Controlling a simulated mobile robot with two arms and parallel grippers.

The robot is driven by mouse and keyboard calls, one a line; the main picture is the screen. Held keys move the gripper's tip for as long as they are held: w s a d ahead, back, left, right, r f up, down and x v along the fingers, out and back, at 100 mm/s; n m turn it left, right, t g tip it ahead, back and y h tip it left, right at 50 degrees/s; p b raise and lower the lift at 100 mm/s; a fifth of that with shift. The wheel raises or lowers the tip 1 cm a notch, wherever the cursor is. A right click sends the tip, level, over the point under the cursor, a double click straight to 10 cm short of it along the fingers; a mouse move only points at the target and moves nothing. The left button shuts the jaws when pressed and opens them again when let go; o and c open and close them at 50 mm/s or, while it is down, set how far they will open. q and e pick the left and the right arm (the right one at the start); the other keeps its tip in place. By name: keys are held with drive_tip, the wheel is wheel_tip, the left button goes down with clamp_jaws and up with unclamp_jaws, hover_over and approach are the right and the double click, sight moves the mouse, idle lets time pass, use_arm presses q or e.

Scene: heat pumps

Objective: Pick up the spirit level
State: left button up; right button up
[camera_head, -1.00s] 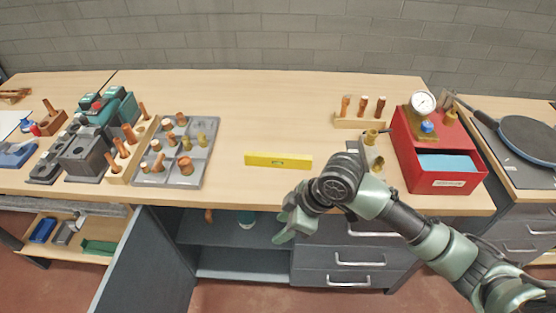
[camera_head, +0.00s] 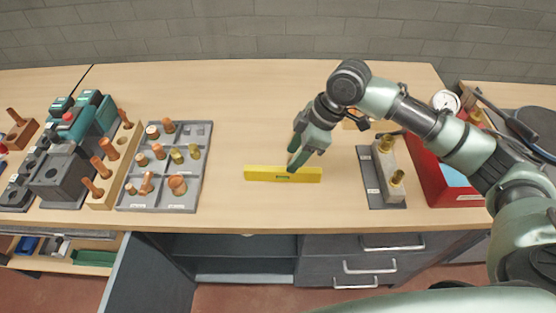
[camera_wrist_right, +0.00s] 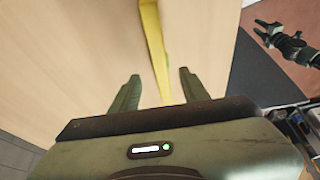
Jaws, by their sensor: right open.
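The yellow spirit level (camera_head: 260,174) lies on the wooden workbench, near its front edge, with its long side running left to right in the head view. My right gripper (camera_head: 292,164) is above or just behind the level's right half, fingers pointing down and open. In the right wrist view the level (camera_wrist_right: 154,45) runs lengthwise between the two open fingers of the right gripper (camera_wrist_right: 158,88). I cannot tell how far the fingertips are above it. My left gripper is not clearly in view; a gripper-like arm end shows at the upper right of the wrist view.
A grey tray with copper and brass fittings (camera_head: 163,207) sits to the left. A grey plate with brass fittings (camera_head: 367,180) and a red box (camera_head: 431,175) stand to the right. The bench around the level is clear. An open cabinet (camera_head: 235,258) lies below the front edge.

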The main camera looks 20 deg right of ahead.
sight(284, 169)
drive_tip(key=shift+a+f, duration=0.2)
drive_tip(key=shift+f, duration=0.2)
drive_tip(key=p+x, duration=0.1)
drive_tip(key=x, duration=0.1)
drive_tip(key=shift+s+a+f, duration=0.15)
drive_tip(key=shift+a+f, duration=0.05)
drive_tip(key=shift+f, duration=0.1)
drive_tip(key=p+x, duration=0.1)
drive_tip(key=x, duration=0.1)
drive_tip(key=shift+f, duration=0.3)
drive_tip(key=shift+w+a+f, duration=0.15)
drive_tip(key=shift+w+f, duration=0.15)
drive_tip(key=shift+f, duration=0.15)
drive_tip(key=c, duration=1)
use_arm(q)
drive_tip(key=shift+s+r, duration=0.5)
drive_tip(key=shift+s, duration=0.25)
drive_tip(key=shift+s+r, duration=0.5)
drive_tip(key=shift+s, duration=0.2)
